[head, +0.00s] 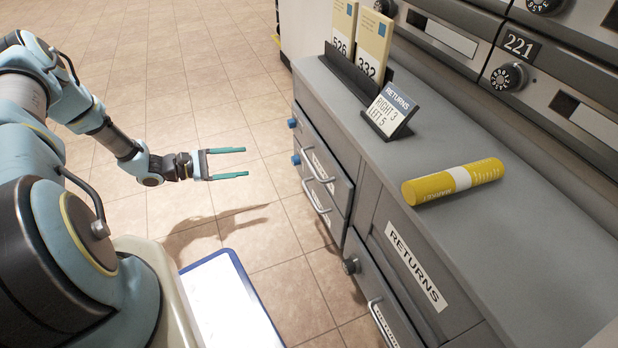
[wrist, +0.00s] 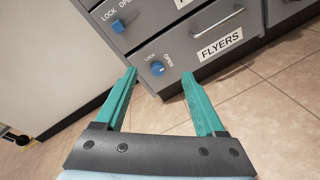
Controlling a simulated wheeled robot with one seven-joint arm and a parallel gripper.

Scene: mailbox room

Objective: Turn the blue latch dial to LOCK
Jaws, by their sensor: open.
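Two blue latch dials sit on the drawer fronts of the grey cabinet. In the wrist view, the upper dial (wrist: 118,26) is at the upper left. The lower dial (wrist: 157,68), on the FLYERS drawer, lies between my fingertips in the picture. Each has LOCK printed at its left and OPEN at its right; I cannot tell which word either dial points to. In the head view, the upper dial (head: 292,123) and lower dial (head: 296,159) show at the cabinet's left side. My gripper (head: 246,162) is open and empty, left of the dials with a clear gap.
Drawer handles (head: 318,166) stick out right of the dials. A dark knob (head: 351,266) is on the RETURNS side. The counter (head: 480,225) holds a yellow tube (head: 453,183), a RETURNS sign (head: 389,111) and upright cards (head: 374,45). The tiled floor around my gripper is clear.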

